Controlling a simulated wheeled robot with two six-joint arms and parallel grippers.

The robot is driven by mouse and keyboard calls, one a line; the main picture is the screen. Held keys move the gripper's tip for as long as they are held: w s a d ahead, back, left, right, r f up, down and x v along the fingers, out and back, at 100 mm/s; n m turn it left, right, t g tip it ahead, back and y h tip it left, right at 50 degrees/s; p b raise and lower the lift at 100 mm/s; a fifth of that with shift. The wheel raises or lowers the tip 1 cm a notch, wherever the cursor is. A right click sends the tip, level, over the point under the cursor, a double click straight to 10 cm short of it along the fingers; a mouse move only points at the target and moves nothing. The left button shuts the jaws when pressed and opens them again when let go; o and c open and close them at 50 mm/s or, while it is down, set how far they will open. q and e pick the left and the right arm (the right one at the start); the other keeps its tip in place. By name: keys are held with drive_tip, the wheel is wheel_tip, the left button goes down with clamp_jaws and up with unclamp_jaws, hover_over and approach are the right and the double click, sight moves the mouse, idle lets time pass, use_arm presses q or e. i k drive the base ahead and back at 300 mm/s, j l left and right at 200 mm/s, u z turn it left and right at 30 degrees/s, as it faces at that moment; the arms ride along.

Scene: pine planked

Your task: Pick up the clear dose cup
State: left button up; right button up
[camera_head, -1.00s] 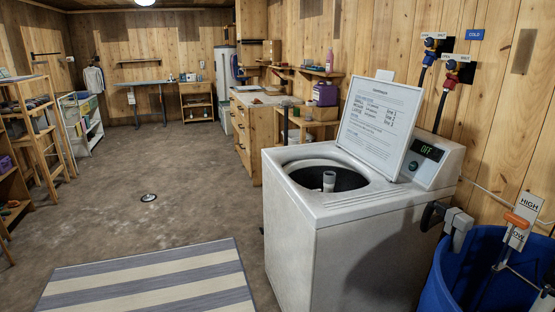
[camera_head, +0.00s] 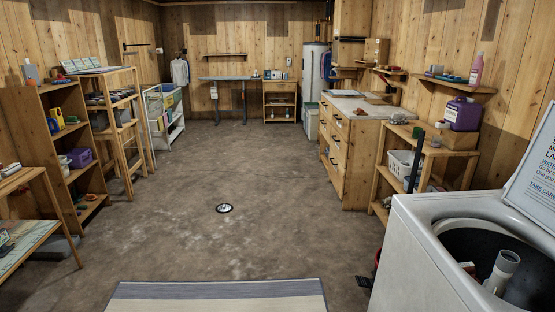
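I cannot make out the clear dose cup for certain in the head view. A purple jug (camera_head: 462,114) stands on a wooden box at the right wall. A small pale item (camera_head: 435,143) sits on the wooden stand (camera_head: 450,153) just left of it, too small to identify. Neither of my grippers shows in the view.
An open white washing machine (camera_head: 425,255) fills the lower right. A striped rug (camera_head: 215,297) lies in front, and a round floor drain (camera_head: 224,208) is beyond it. Wooden shelves (camera_head: 55,140) line the left. A workbench (camera_head: 365,120) stands at the right.

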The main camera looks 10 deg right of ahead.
sight(436, 140)
drive_tip(key=i+z, duration=0.2)
drive_tip(key=i, duration=1.45)
drive_tip(key=i+j+z, duration=0.1)
drive_tip(key=i+z, duration=0.15)
drive_tip(key=i, duration=0.3)
drive_tip(key=i+j+z, duration=0.25)
drive_tip(key=i, duration=0.25)
drive_tip(key=i+j+z, duration=0.25)
drive_tip(key=i, duration=0.3)
drive_tip(key=i+j+z, duration=0.15)
drive_tip(key=z, duration=0.3)
drive_tip(key=i+j+z, duration=0.25)
drive_tip(key=z, duration=0.2)
drive_tip(key=i+j+z, duration=0.3)
drive_tip(key=z, duration=0.15)
drive_tip(key=i+j+z, duration=0.1)
drive_tip(key=j+z, duration=0.35)
